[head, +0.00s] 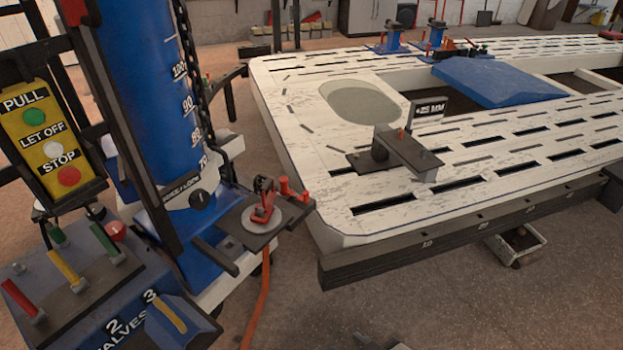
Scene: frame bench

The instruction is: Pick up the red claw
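The red claw (264,203) is a small red piece with dark parts, standing on a round grey disc on a dark plate (234,229). The plate sticks out from the blue column at the left of the bench. Red pegs (284,186) stand beside the claw on the plate's right side. Fine details of the claw are too small to tell. Neither of my grippers shows in the head view, and nothing is seen touching the claw.
The blue column (158,110) with a chain stands close on the left. A yellow control panel (45,130) and a valve box (92,282) with coloured levers are in front of it. The white slotted bench (330,215) fills the right. An orange hose (258,305) hangs below the plate.

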